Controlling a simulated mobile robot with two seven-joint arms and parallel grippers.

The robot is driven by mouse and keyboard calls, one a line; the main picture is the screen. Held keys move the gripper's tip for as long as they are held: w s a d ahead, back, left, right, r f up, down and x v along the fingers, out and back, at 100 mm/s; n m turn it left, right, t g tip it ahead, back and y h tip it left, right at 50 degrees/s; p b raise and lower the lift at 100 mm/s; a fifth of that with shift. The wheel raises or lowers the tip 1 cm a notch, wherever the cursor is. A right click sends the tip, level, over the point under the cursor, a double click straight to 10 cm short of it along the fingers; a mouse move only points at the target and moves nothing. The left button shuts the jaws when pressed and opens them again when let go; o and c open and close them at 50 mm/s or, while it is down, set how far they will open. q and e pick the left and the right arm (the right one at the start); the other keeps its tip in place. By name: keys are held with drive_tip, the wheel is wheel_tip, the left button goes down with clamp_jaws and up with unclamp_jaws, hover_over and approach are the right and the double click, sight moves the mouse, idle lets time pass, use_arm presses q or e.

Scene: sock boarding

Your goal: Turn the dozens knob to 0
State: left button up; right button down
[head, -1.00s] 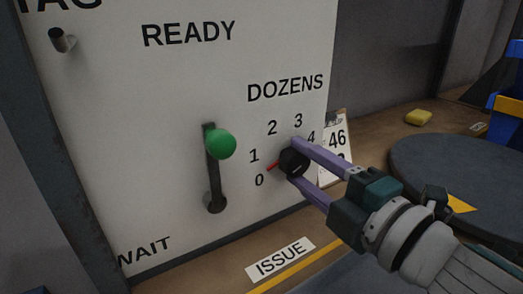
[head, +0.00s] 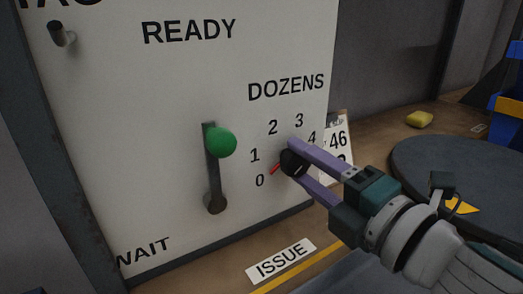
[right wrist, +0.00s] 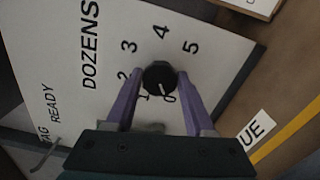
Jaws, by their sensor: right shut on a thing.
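The dozens knob (head: 292,163) is a small black round knob with a red pointer, on the white panel below the word DOZENS. Its pointer aims down-left, close to the 0 (head: 260,180) and below the 1. My right gripper (head: 293,162) has its two purple fingers closed on the knob, one above and one below. In the right wrist view the knob (right wrist: 158,77) sits between the fingertips, its mark toward the 0. My left gripper is not in view.
A lever with a green ball (head: 221,143) stands left of the knob on the panel (head: 100,130). A card reading 46 (head: 339,140) stands right of the panel.

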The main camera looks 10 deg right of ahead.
drive_tip(key=shift+c, duration=1.4)
unclamp_jaws()
drive_tip(key=v, duration=1)
